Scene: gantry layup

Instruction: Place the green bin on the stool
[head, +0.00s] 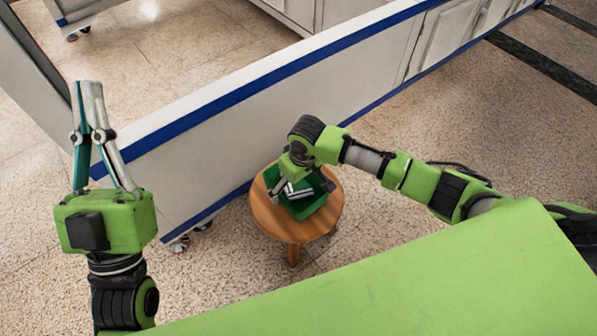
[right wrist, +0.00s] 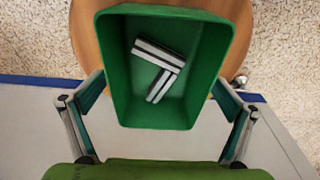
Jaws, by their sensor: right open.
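The green bin (head: 306,210) is on the round wooden stool (head: 266,214), and its open top faces up. In the right wrist view the bin (right wrist: 116,72) overlaps the stool top (right wrist: 86,38) and holds a few grey-and-black bars (right wrist: 158,54). My right gripper (head: 302,184) is open above the bin, its fingers apart on either side of the bin's near end.
A long white cabinet (head: 240,125) with blue edging stands just behind the stool. More white cabinets (head: 460,30) stand at the back. Speckled floor (head: 420,120) lies open to the right of the stool. My green body covers the lower right.

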